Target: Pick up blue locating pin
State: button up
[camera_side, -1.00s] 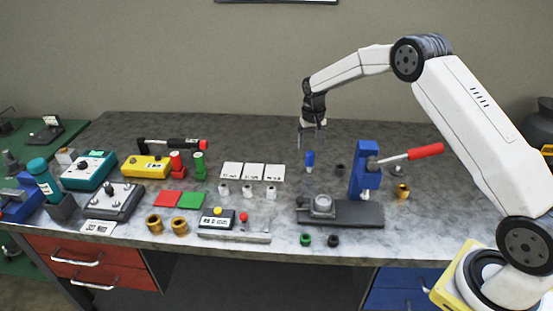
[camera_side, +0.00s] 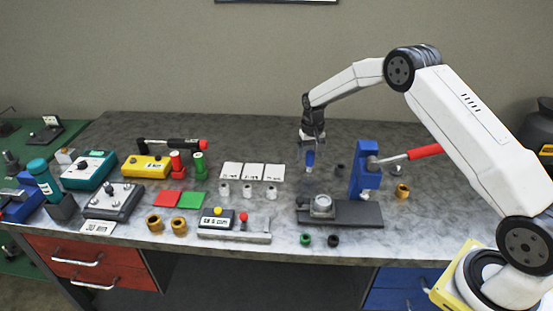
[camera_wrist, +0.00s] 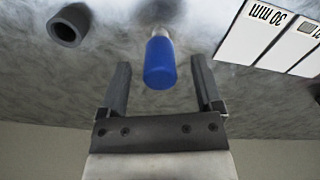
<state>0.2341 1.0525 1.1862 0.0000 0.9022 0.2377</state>
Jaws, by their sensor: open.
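The blue locating pin (camera_side: 310,158) stands upright on the grey table, left of the blue lever press. In the wrist view the pin (camera_wrist: 160,64) shows as a blue cylinder with a paler metal end, between the finger lines and near the tips. My gripper (camera_side: 311,150) is low, right at the pin in the side view, and partly overlaps it. In the wrist view my gripper (camera_wrist: 160,75) is open, with one finger on each side of the pin and a visible gap at both sides.
A blue press with a red handle (camera_side: 425,151) stands to the right. A dark base plate (camera_side: 355,214) with a round fixture lies in front. A black ring (camera_wrist: 69,25) is near the pin. White label cards (camera_side: 253,172) lie to the left.

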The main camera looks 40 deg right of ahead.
aim_at(310, 162)
jog(key=shift+f, duration=1.75)
grip_shut()
